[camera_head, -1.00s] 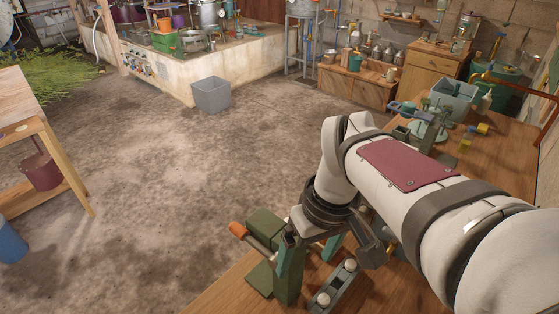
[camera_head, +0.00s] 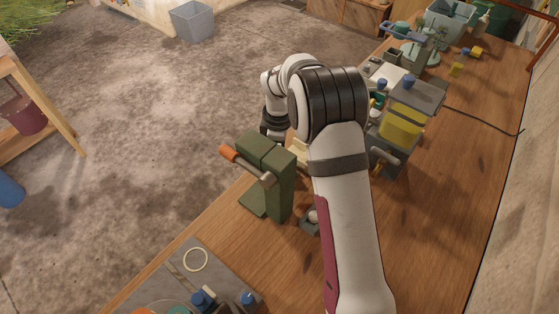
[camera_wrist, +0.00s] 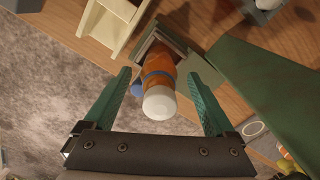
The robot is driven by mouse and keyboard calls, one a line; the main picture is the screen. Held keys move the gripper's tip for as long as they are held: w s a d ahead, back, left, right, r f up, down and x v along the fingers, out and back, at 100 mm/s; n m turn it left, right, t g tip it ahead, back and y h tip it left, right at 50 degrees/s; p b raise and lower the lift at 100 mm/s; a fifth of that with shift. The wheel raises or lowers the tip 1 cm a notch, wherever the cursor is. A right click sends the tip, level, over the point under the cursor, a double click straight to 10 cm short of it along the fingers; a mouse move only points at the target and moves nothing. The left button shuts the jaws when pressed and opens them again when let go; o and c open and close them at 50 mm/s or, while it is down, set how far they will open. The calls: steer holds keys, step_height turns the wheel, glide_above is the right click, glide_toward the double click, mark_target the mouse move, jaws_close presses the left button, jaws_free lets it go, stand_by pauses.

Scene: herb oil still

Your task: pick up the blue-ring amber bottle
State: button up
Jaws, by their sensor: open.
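In the wrist view, the blue-ring amber bottle (camera_wrist: 159,90) shows a white cap, a blue band and an orange-amber body. Its cap points toward the camera, and its far end is by a small square grey-brown holder; I cannot tell how deep it sits. My gripper (camera_wrist: 158,76) is open, with one green finger on each side of the bottle and visible gaps. In the head view, my arm hides the bottle and the fingers.
A green press (camera_head: 279,172) with an orange handle stands close beside the gripper. A cream wooden frame (camera_wrist: 116,22) is near the left finger. A grey box with a yellow block (camera_head: 402,127) stands farther along the bench.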

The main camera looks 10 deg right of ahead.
step_height(320, 180, down, 3)
steer(key=shift+d+f, duration=0.15)
steer(key=shift+f, duration=0.05)
jaws_close()
stand_by(0.3)
